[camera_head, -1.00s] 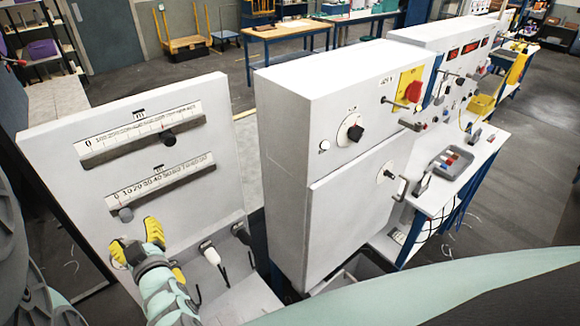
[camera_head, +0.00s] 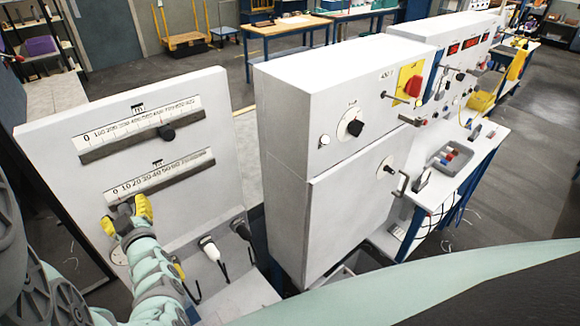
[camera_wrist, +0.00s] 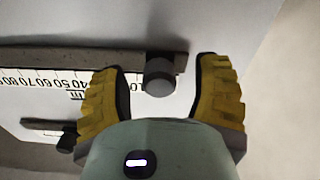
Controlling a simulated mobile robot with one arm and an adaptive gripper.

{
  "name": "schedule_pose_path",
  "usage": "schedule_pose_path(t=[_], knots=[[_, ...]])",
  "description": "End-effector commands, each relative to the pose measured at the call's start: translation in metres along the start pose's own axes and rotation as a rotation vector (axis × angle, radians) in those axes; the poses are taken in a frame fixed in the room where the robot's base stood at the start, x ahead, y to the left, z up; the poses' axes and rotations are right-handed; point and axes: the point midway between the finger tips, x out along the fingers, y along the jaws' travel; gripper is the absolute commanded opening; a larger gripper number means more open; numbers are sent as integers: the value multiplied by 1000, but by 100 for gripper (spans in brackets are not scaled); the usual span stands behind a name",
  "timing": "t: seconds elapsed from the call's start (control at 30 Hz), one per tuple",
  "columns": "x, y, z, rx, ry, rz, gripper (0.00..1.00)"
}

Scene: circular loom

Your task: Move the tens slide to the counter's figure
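A pale panel (camera_head: 60,165) at the left of the head view carries two slides. The upper scale (camera_head: 140,128) is marked in hundreds, its dark knob (camera_head: 167,132) right of the middle. The lower scale (camera_head: 160,178) is marked in tens; its knob (camera_wrist: 160,75), the tens slide, is at the zero end. My gripper (camera_head: 125,212) is there with its yellow fingers open. In the wrist view, which shows the panel upside down, the fingers (camera_wrist: 163,85) stand either side of the knob with gaps. The counter (camera_head: 475,43) has red displays, too small to read.
A tall grey cabinet (camera_head: 310,190) with a red switch (camera_head: 412,86) stands right of the panel. A white handle (camera_head: 209,249) and a dark one sit at the panel's foot. A tray (camera_head: 450,157) lies on the bench at right.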

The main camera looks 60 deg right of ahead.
Motion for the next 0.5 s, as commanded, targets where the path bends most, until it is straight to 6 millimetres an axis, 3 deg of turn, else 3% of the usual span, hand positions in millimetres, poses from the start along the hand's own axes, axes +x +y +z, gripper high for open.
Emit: schedule_pose_path(t=[0.07, 0.5], knots=[[0, 0, 0, 0, 0, -1, 54], [0, 0, 0, 0, 0, 0, 9]])
